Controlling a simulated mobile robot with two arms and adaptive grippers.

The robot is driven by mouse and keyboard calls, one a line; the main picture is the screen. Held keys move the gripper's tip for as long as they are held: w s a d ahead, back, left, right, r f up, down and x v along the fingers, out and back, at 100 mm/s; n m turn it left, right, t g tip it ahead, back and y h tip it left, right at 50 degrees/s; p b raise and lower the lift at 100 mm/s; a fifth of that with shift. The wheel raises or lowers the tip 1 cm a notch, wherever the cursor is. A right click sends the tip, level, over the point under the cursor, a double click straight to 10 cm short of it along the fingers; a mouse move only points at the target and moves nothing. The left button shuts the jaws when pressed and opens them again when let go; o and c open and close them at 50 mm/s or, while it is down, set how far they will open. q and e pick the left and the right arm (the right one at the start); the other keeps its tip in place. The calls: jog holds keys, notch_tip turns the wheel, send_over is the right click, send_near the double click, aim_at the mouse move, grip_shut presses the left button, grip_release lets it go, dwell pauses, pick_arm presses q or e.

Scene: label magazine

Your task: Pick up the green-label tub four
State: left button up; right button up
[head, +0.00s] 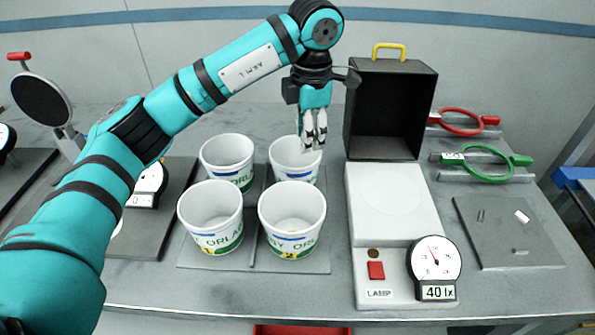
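Several white tubs with green-and-white labels and blue marks stand upright in a two-by-two group: back left (227,153), back right (290,172), front left (210,208) and front right (291,212). The front two show yellow marks low on their labels. I cannot read which tub is four. My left gripper (314,144) points down at the right side of the back right tub's rim and partly covers it. Its fingertips are close together. I cannot tell whether they are around the tub wall or just in front of it. My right gripper is out of view.
The tubs stand on a grey divided tray (253,262). To the right are a lamp base (392,222) with a dial showing 40 lx (434,262) and an open black box (392,110). Red (463,121) and green (487,163) ring-handled tools lie farther right. A dark plate (508,240) is near the right edge.

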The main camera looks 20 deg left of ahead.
aim_at(304, 168)
pick_arm(q)
jog(key=f, duration=0.3)
jog(key=f+p, duration=0.1)
jog(key=f, duration=0.2)
jog(key=f+p, duration=0.1)
jog(key=f, duration=0.2)
jog(key=shift+w+a+f, duration=0.15)
jog(key=shift+a+f, duration=0.05)
jog(key=shift+a, duration=0.1)
jog(key=shift+f+p, duration=0.2)
jog(key=shift+p, duration=0.3)
jog(key=f, duration=0.1)
jog(key=f+p, duration=0.1)
jog(key=f, duration=0.1)
jog(key=f+p, duration=0.1)
jog(key=shift+w+a+f, duration=0.1)
jog(key=shift+w+f, duration=0.25)
jog(key=shift+f, duration=0.05)
grip_shut()
